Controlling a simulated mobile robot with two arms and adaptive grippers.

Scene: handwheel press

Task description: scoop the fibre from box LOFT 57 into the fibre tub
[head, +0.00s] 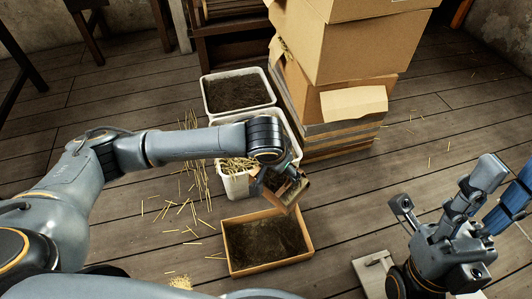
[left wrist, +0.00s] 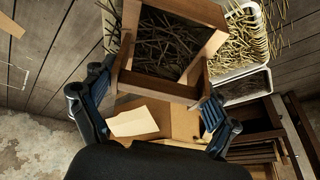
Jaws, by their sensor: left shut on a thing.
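My left gripper (head: 282,184) is shut on a small wooden box (head: 290,194), which it holds tilted above the wooden tray. In the left wrist view my left fingers (left wrist: 156,98) grip the walls of this wooden box (left wrist: 200,70), and brown strands of fibre (left wrist: 160,40) lie inside it. A white tub (head: 236,187) with straw-coloured fibre (head: 238,164) stands behind and partly under my left forearm. I cannot read the label LOFT 57 on any box. My right gripper (head: 440,203) is open and empty at the right.
A wooden tray (head: 268,267) of dark material lies on the floor below my left gripper. Another white tub (head: 206,99) of dark material stands behind. Tall stacked cardboard boxes (head: 340,45) stand close to the right. Straw (head: 190,208) litters the plank floor.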

